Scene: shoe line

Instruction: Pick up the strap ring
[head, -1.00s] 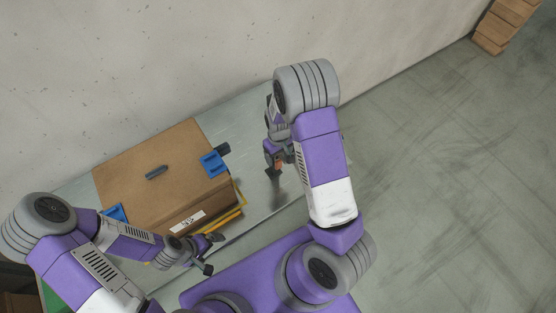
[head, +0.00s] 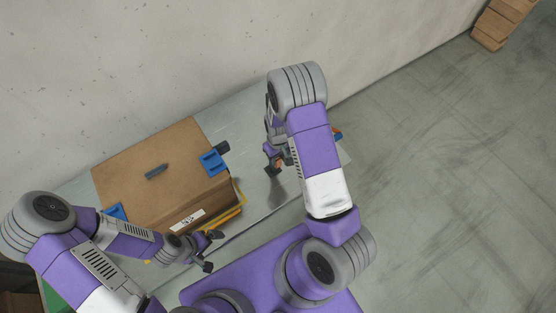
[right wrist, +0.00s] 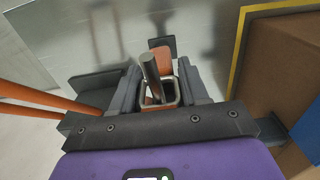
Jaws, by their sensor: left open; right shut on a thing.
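The strap ring (right wrist: 172,101), a small pale squarish loop, shows between the fingers of my right gripper in the right wrist view (right wrist: 160,90). A grey rod stands up beside or through it, and I cannot tell which. Orange pieces show by it. In the head view my right gripper (head: 273,162) is over the metal table, shut on the ring, which is mostly hidden there.
A concrete wall (head: 150,60) stands behind.

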